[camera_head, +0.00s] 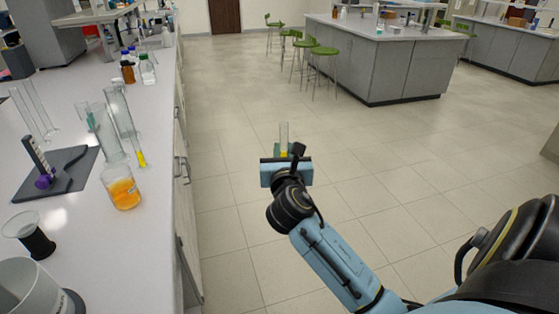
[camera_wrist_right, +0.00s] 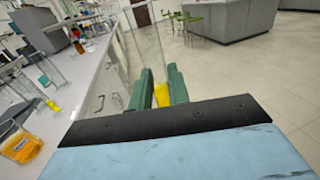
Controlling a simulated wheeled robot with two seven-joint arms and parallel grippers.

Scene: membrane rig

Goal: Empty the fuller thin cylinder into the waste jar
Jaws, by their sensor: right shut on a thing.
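My right gripper (camera_head: 289,152) is shut on a clear thin cylinder (camera_head: 284,134) with yellow liquid low in it. It holds the cylinder about upright over the floor, right of the bench. In the right wrist view the cylinder (camera_wrist_right: 147,42) rises between green fingers, with yellow (camera_wrist_right: 162,95) between them. Another thin cylinder (camera_head: 140,157) with a little yellow liquid stands on the bench. Beside it is a glass jar (camera_head: 123,190) with orange liquid, also in the right wrist view (camera_wrist_right: 22,147). The fingers partly hide the held liquid, so I cannot compare levels. My left gripper is out of view.
Tall clear cylinders (camera_head: 118,108) stand behind the jar. A dark tray (camera_head: 72,178) with a purple-based item lies left. A black-based glass (camera_head: 38,242) and a white container (camera_head: 25,285) stand in front. Bottles (camera_head: 147,70) stand farther back. The floor around my gripper is clear.

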